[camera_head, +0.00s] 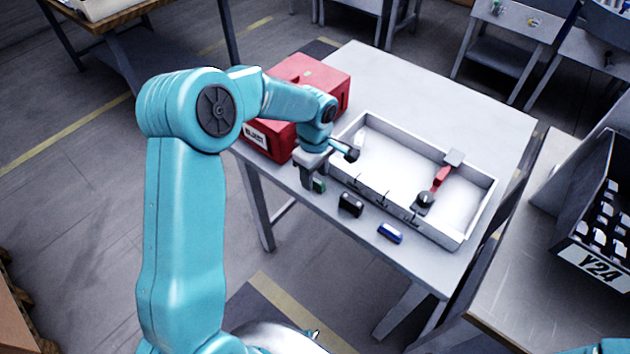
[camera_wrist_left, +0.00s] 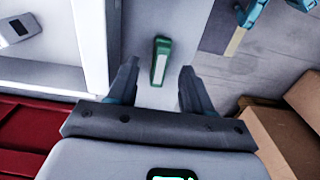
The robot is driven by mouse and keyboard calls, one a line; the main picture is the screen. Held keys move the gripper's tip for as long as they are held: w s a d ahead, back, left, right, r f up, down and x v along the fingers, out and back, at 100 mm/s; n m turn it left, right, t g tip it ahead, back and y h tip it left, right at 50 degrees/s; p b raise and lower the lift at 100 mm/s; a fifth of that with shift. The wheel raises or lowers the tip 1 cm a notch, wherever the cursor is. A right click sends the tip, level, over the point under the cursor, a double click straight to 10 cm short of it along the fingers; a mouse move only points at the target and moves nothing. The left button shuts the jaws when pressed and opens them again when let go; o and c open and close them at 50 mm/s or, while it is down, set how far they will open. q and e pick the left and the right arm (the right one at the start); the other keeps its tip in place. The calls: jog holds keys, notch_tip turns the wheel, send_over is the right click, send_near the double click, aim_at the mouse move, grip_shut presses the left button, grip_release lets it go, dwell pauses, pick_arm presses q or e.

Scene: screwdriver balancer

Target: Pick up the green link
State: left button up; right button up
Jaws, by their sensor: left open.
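The green link (camera_head: 319,186) lies on the light table near its front edge, partly hidden by my gripper in the head view. In the left wrist view the whole green link (camera_wrist_left: 160,62) shows, lying lengthwise just beyond and between the fingertips. My left gripper (camera_head: 311,180) is over the table at the link. The link looks apart from both fingers. My right gripper does not show.
A black piece (camera_head: 350,205) and a blue piece (camera_head: 390,233) lie to the right along the table's front edge. A white tray (camera_head: 455,240) behind them holds a red-and-black tool (camera_head: 440,178). A red case (camera_head: 330,80) stands behind my left arm.

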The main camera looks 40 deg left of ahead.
pick_arm(q)
jog(key=shift+f, duration=0.6)
grip_shut()
